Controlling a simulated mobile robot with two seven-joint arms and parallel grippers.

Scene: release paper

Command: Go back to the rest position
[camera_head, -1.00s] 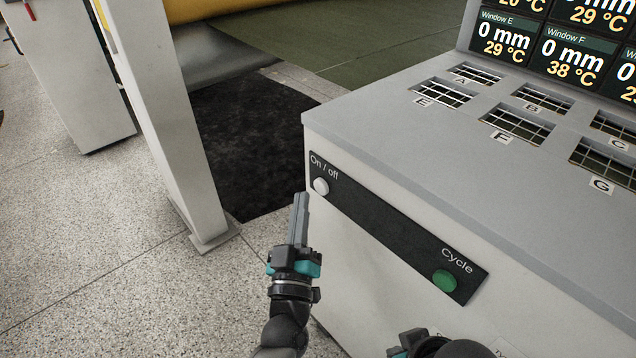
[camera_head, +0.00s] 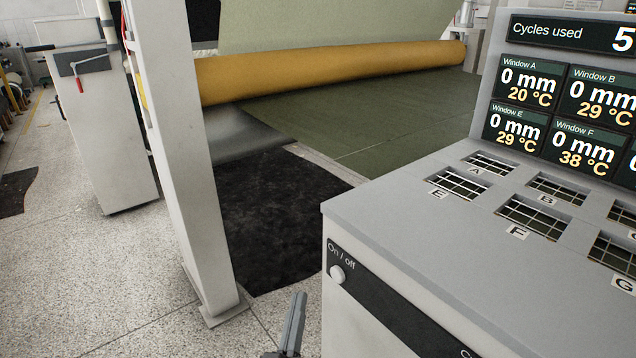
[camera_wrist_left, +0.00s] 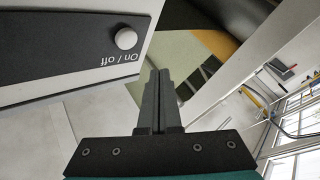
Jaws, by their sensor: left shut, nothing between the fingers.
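My left gripper (camera_head: 296,308) is at the bottom of the head view, to the left of the machine's front corner. Its fingers are shut with nothing between them. In the left wrist view the closed fingers (camera_wrist_left: 158,85) point ahead, clear of the machine panel. The white On / off button (camera_head: 337,274) is on the dark panel of the grey machine (camera_head: 420,200), up and to the right of the gripper. The button (camera_wrist_left: 126,38) also shows at the upper left of the wrist view, apart from the fingers. My right gripper is not in view.
A white post (camera_head: 180,130) stands on the speckled floor at left, by a black mat (camera_head: 265,215). A white cabinet (camera_head: 100,130) with a red handle is behind it. A yellow roller (camera_head: 330,75) spans the back. Displays (camera_head: 560,100) stand on the machine. Floor at lower left is clear.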

